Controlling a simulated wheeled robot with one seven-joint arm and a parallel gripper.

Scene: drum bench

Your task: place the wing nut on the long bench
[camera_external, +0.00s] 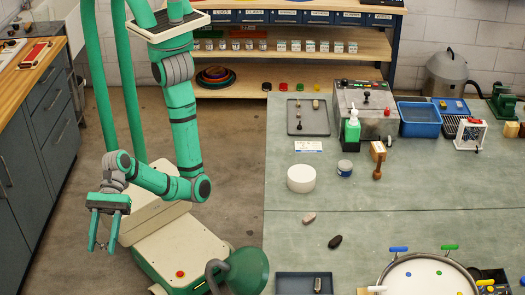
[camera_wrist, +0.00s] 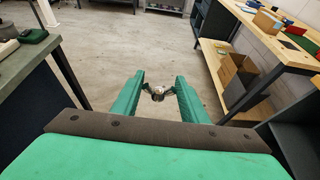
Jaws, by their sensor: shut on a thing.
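My gripper (camera_external: 102,248) hangs over open floor at the left of the outside view, its green fingers pointing down. In the wrist view its fingers (camera_wrist: 158,92) are closed on a small metallic wing nut (camera_wrist: 157,93), gripped between the tips. In the outside view the wing nut is too small to make out clearly. A large grey-green bench (camera_external: 400,225) fills the right side, apart from the gripper. A wood-topped bench (camera_external: 30,75) with dark drawers stands at the left. The pictures do not show which is called the long bench.
The grey-green bench holds a drum (camera_external: 425,280), a white cylinder (camera_external: 301,178), a green bottle (camera_external: 352,130), a blue bin (camera_external: 419,118) and dark trays (camera_external: 308,118). Shelves (camera_external: 290,45) stand behind. In the wrist view a cardboard box (camera_wrist: 236,75) sits on a low shelf at the right.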

